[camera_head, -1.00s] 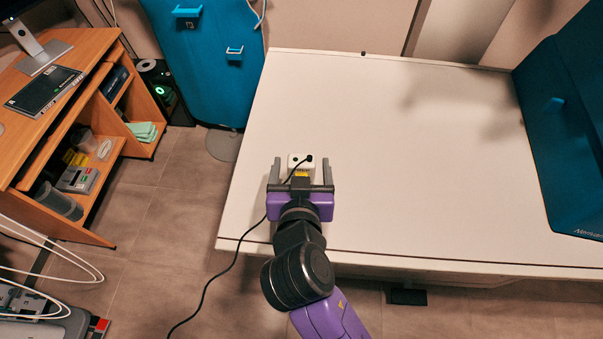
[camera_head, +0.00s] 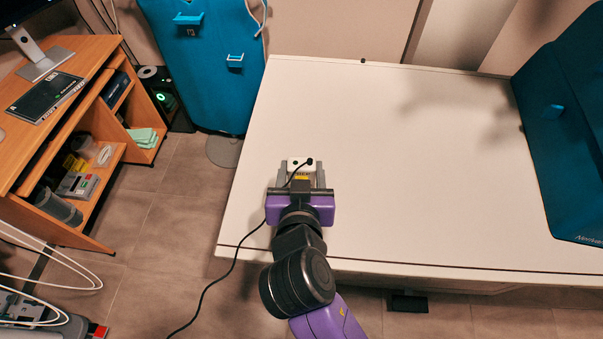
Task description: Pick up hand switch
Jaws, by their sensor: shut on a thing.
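The hand switch (camera_head: 300,162) is a small white box with a dark spot on top and a black cable. It is at the left part of the white table (camera_head: 420,150). My gripper (camera_head: 301,176) reaches over the table from the front edge, and its two grey fingers are closed in on the left and right sides of the hand switch. The far end of the hand switch shows beyond the fingers; its near part is hidden by my gripper. I cannot tell whether it touches the table.
The black cable (camera_head: 211,282) runs over the table's front edge to the floor. A wooden desk (camera_head: 85,70) is far left. The table's middle is clear.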

